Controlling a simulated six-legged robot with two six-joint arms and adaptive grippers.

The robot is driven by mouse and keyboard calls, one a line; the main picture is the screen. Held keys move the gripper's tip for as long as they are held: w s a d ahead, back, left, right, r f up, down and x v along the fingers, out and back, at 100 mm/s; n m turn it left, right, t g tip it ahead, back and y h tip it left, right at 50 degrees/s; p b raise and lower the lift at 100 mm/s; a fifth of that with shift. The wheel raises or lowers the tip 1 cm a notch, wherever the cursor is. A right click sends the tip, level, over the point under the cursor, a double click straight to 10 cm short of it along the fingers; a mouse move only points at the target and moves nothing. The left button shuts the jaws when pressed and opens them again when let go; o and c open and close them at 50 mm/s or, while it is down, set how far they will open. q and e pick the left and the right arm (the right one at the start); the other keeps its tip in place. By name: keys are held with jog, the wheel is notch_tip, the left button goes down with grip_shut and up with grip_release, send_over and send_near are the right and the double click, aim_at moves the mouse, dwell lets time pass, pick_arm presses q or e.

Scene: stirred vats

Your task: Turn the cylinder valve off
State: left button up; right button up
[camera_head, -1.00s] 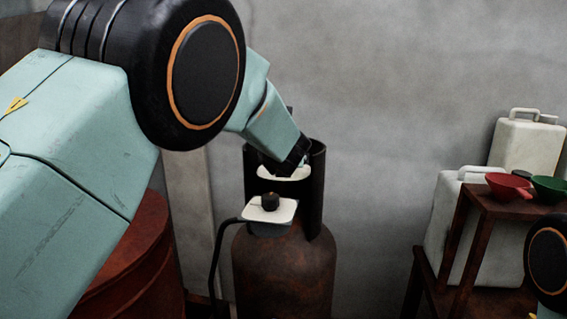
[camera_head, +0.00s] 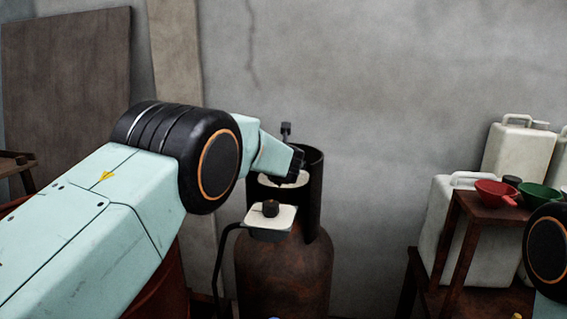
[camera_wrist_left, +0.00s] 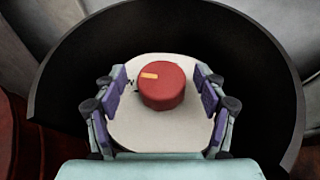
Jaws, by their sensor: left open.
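A rusty brown gas cylinder (camera_head: 285,268) stands upright against the wall, with a dark open collar (camera_head: 314,190) around its top. In the left wrist view, the round red valve knob (camera_wrist_left: 162,86) with an orange mark sits over a pale disc (camera_wrist_left: 135,130) inside the collar (camera_wrist_left: 270,60). My left gripper (camera_wrist_left: 163,90) is open, its purple finger pads on either side of the knob with visible gaps. In the head view my left gripper (camera_head: 291,172) reaches into the collar; its fingers and the knob are mostly hidden. My right gripper is out of view.
At right, a brown stand (camera_head: 482,207) carries red (camera_head: 495,192) and green (camera_head: 540,196) funnels near white jerrycans (camera_head: 520,150). Bare wall lies between.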

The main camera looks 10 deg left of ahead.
pick_arm(q)
jog(key=shift+w+f, duration=0.65)
jog(key=shift+w, duration=0.05)
jog(key=shift+s+d+r, duration=0.15)
jog(key=shift+s+r, duration=0.2)
jog(key=shift+c, duration=1.2)
jog(key=shift+s+r, duration=0.2)
jog(key=shift+s, duration=0.1)
jog(key=c, duration=0.3)
jog(key=shift+w+a+f, duration=0.2)
jog(key=c, duration=0.3)
jog(key=shift+d, duration=0.1)
jog(key=c, duration=0.3)
jog(key=shift+f, duration=0.15)
